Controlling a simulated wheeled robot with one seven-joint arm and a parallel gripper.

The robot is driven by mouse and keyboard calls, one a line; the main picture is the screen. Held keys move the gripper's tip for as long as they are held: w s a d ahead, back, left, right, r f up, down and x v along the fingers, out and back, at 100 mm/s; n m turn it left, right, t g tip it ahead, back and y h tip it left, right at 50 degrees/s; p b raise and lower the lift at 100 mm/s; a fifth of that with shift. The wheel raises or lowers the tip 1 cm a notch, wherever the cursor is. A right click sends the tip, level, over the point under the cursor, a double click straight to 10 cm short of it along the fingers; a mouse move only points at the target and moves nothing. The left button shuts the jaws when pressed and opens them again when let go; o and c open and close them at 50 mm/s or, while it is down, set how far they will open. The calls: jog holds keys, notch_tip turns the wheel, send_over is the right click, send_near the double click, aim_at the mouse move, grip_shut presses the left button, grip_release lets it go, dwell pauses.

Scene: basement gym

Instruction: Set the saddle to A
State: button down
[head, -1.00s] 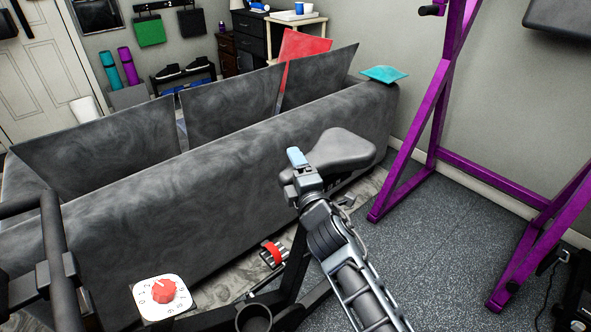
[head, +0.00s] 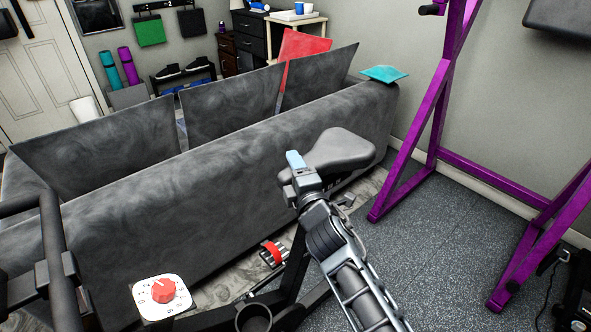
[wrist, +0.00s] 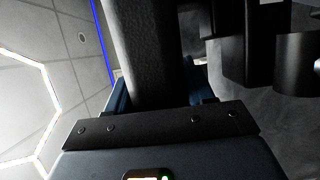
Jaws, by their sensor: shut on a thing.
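The black bike saddle (head: 346,146) is in the middle of the head view, on the exercise bike in front of the sofa. My gripper (head: 298,163) is at the left, near end of the saddle, with a light-blue finger showing above it. In the wrist view a dark, grainy part of the saddle (wrist: 145,45) stands between the blue fingers of my gripper (wrist: 158,98), which is shut on it. The saddle's post is mostly hidden behind my arm. No mark A can be made out in either view.
A grey sofa (head: 215,185) runs close behind the bike. A white dial plate with a red knob (head: 163,290) and the handlebar (head: 50,240) are at the left. A purple rack (head: 435,110) stands at the right. Speckled floor (head: 430,250) between is clear.

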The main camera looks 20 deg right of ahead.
jog(key=shift+s+a+f+b, duration=0.15)
jog(key=shift+a+b, duration=0.25)
jog(key=shift+a, duration=0.1)
jog(key=shift+s+a+f+b, duration=0.1)
jog(key=shift+s+a+b, duration=0.05)
jog(key=shift+a+b, duration=0.25)
jog(key=shift+s+a+r, duration=0.15)
jog(key=shift+a, duration=0.25)
jog(key=c, duration=0.5)
grip_release()
jog(key=s, duration=0.7)
jog(key=shift+s+a, duration=0.3)
jog(key=shift+s, duration=0.05)
